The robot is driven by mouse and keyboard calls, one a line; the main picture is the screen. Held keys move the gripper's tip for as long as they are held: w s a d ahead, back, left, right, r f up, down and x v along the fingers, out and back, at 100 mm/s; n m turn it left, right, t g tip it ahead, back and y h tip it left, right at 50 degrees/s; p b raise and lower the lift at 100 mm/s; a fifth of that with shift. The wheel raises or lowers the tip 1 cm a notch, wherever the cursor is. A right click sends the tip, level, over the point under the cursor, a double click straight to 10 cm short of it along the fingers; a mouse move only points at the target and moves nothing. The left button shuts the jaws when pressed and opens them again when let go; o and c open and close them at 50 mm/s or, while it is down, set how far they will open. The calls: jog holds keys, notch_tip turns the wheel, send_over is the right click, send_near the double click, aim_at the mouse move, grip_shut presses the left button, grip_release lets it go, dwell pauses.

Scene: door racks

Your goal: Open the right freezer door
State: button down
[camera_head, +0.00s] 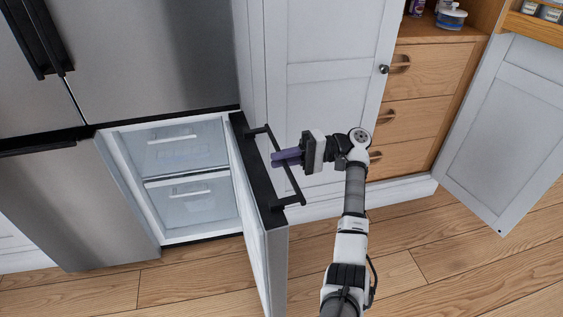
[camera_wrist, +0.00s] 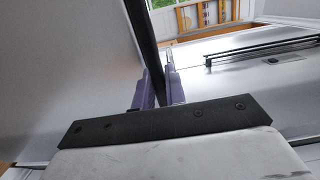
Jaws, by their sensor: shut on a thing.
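The right freezer door (camera_head: 262,225) stands swung wide open toward me, showing its pale inner side and dark top edge. Its black bar handle (camera_head: 289,180) faces right, toward my arm. My gripper (camera_head: 280,158), with purple fingers, is shut on the handle near its upper middle. In the wrist view my fingers (camera_wrist: 158,85) stand on either side of the dark handle bar (camera_wrist: 150,45). The exact contact is partly hidden by the fingers. The freezer inside (camera_head: 180,150) shows clear drawers.
The left freezer door (camera_head: 85,205) is closed, below the steel fridge doors (camera_head: 150,50). A white cabinet door (camera_head: 325,45) and wooden drawers (camera_head: 430,70) lie right of the freezer. Another white door (camera_head: 500,130) hangs open at far right. Wooden floor (camera_head: 410,270) is clear in front.

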dwell(0.3)
jog(key=c, duration=1.4)
grip_release()
jog(key=shift+a, duration=0.1)
jog(key=shift+c, duration=0.2)
jog(key=shift+w, duration=0.1)
